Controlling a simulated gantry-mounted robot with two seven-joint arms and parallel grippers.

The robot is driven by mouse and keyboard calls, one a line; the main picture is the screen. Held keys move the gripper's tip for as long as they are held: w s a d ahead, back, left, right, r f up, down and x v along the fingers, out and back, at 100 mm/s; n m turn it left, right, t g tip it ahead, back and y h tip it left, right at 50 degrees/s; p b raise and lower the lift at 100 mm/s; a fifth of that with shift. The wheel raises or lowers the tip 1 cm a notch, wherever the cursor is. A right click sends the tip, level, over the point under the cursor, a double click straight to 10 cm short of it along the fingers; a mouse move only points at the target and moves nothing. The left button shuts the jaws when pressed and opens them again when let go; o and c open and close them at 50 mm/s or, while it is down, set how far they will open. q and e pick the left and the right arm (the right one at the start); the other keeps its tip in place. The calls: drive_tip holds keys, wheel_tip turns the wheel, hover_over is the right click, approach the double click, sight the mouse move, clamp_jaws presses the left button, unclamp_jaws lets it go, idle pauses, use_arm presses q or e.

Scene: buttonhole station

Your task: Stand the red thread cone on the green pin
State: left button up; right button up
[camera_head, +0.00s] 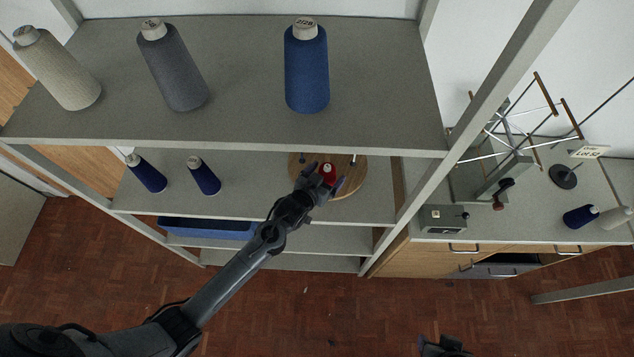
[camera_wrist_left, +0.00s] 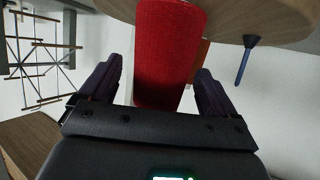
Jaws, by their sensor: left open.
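The red thread cone (camera_head: 327,172) is at the round wooden board (camera_head: 347,185) on the middle shelf, with my left gripper (camera_head: 321,176) at it. In the left wrist view the cone (camera_wrist_left: 170,50) lies between the two open fingers of the gripper (camera_wrist_left: 155,90), with small gaps on both sides. The wooden board (camera_wrist_left: 270,14) shows at the top there, with a blue pin (camera_wrist_left: 246,58) beside the cone. I cannot make out the green pin. My right gripper (camera_head: 443,346) is partly cut off at the bottom edge.
Large beige (camera_head: 57,70), grey (camera_head: 173,68) and blue (camera_head: 306,70) cones stand on the top shelf above the board. Two small blue cones (camera_head: 147,174) (camera_head: 204,177) stand left on the middle shelf. A yarn winder (camera_head: 505,170) is on the right counter.

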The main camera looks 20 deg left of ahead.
use_arm(q)
drive_tip(key=v, duration=1)
drive_tip(key=shift+b, duration=0.3)
drive_tip(key=shift+r, duration=0.1)
drive_tip(key=s+a+r+g+p, duration=0.1)
drive_tip(key=s+r+g+p, duration=0.2)
drive_tip(key=s, duration=0.4)
drive_tip(key=s+a+r+g+p, duration=0.1)
drive_tip(key=s+r+g+p, duration=0.2)
drive_tip(key=s, duration=0.4)
drive_tip(key=s+a+r+g+y+p, duration=0.1)
drive_tip(key=s+r+g+p, duration=0.2)
drive_tip(key=s, duration=0.5)
drive_tip(key=shift+a+r+m+g+p, duration=0.2)
drive_tip(key=shift+r+m+g+p, duration=0.3)
drive_tip(key=shift+r, duration=0.45)
